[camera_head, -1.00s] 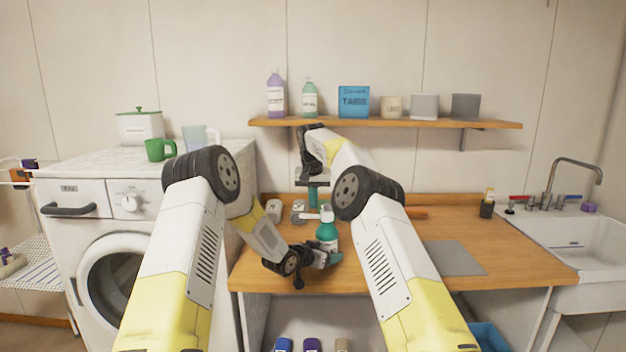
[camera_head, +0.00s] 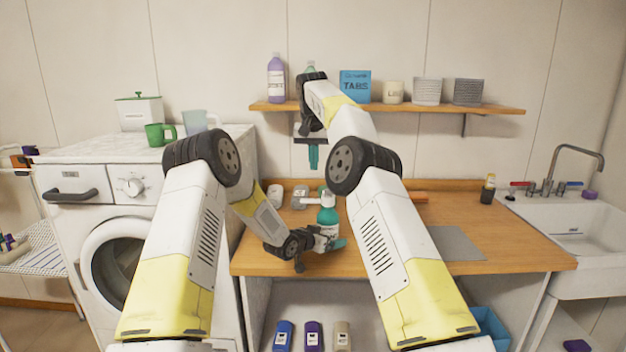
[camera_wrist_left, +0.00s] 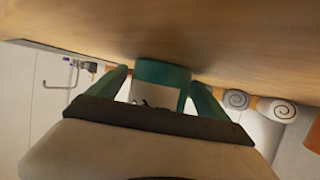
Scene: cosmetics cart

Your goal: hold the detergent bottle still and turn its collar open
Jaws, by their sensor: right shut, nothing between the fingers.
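The detergent bottle (camera_head: 327,220) stands upright on the wooden counter, teal with a white label and a white pump top. My left gripper (camera_head: 334,242) is shut on its lower body from the left and front. In the left wrist view the green bottle (camera_wrist_left: 160,74) sits between the two green fingers of my left gripper (camera_wrist_left: 162,88). The collar is small and its state cannot be told. My right gripper (camera_head: 313,160) is shut and empty, fingers pointing down, above the bottle and a little to its left, apart from it.
The wooden counter (camera_head: 430,215) holds a grey mat (camera_head: 455,243) at right and small pale items (camera_head: 299,196) behind the bottle. A wall shelf (camera_head: 400,107) with bottles and boxes is behind my right gripper. A sink (camera_head: 585,225) is at right, a washing machine (camera_head: 120,240) at left.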

